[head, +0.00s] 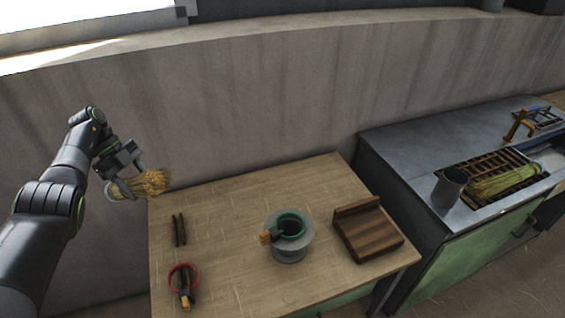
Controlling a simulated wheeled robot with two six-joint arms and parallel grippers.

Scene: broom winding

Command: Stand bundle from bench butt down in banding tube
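My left gripper (126,184) is at the left, raised beside the far left corner of the bench (240,202). Its fingers are shut around a straw bundle (153,184), which lies roughly sideways, its bushy tan end pointing right. The bundle looks clear of the bench top. A short grey tube-like stand (290,249) with a green ring at its dark mouth stands upright mid-bench, apart from the bundle. It looks like the banding tube, though I cannot be certain. My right gripper is not in view.
A wooden block with a raised back (368,231) sits right of the stand. Dark sticks (179,230) and a red-ringed tool (184,282) lie at the left. The side counter holds a metal cylinder (449,187) and green-yellow straw (503,182) on a rack. A wall rises behind.

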